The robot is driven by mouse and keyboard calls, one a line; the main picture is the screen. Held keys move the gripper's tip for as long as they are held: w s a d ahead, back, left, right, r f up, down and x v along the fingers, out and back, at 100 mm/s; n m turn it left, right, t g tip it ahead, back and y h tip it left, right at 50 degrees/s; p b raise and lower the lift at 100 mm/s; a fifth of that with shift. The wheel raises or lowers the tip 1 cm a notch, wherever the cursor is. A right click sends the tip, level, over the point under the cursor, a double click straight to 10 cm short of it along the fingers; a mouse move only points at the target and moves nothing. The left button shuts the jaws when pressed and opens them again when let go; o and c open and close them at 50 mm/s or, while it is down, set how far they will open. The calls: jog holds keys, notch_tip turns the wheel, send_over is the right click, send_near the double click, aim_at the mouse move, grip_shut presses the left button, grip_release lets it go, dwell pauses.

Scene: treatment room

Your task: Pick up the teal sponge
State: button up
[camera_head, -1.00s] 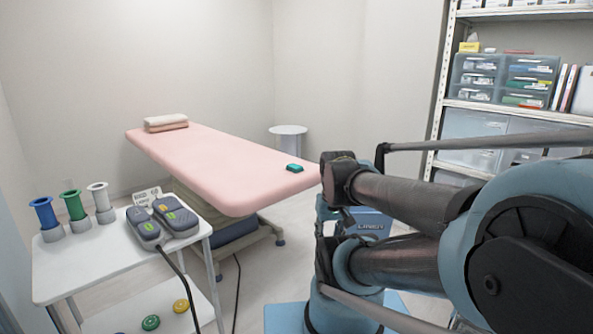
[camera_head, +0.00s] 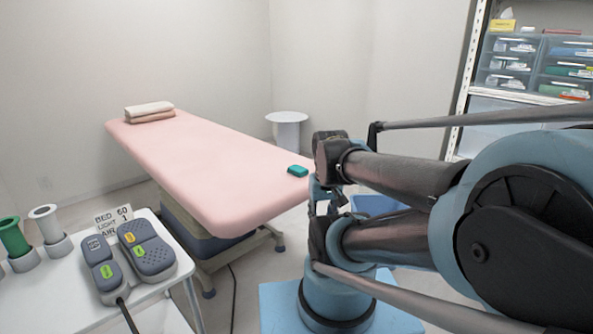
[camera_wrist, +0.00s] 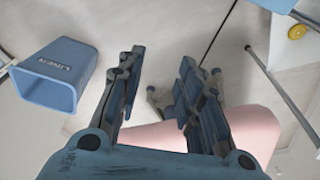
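The teal sponge (camera_head: 298,171) lies on the pink treatment bed (camera_head: 205,165), near the bed's right edge in the head view. My gripper (camera_wrist: 155,75) shows in the wrist view with its two fingers apart and nothing between them. It points down past the bed's edge toward the floor. In the head view my arm stands just right of the sponge, and the fingers are not clear there. The sponge is not visible in the wrist view. Part of the pink bed (camera_wrist: 160,136) shows there below the fingers.
A white trolley (camera_head: 165,300) with grey controllers (camera_head: 145,246) and spools (camera_head: 47,223) stands at the left. Folded towels (camera_head: 150,111) lie at the bed's far end. A round white stand (camera_head: 287,118) is behind the bed. A blue bin (camera_wrist: 48,80) stands on the floor.

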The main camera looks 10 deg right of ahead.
jog(key=shift+w+a, duration=0.1)
jog(key=shift+w, duration=0.1)
jog(key=o, duration=0.4)
jog(key=shift+s+r, duration=0.15)
jog(key=o, duration=0.5)
jog(key=shift+s+r, duration=0.15)
jog(key=shift+r, duration=0.2)
jog(key=shift+o, duration=0.3)
jog(key=w+r+m, duration=0.7)
jog(key=w, duration=0.1)
jog(key=shift+w+a+m, duration=0.15)
jog(key=shift+w+m, duration=0.25)
jog(key=w+r+m, duration=0.4)
jog(key=w+m, duration=0.3)
jog(key=w, duration=0.3)
jog(key=m+y, duration=0.2)
jog(key=m, duration=1.2)
send_over(298, 168)
jog(key=s, duration=0.2)
jog(key=f, duration=0.9)
jog(key=shift+w+d+f, duration=0.25)
jog(key=shift+d+f, duration=0.05)
jog(key=shift+d, duration=0.1)
jog(key=shift+w+d+x, duration=0.1)
jog(key=shift+w+x, duration=0.05)
jog(key=shift+x, duration=1.25)
jog(key=shift+w+d+x, duration=0.15)
jog(key=shift+x, duration=1.2)
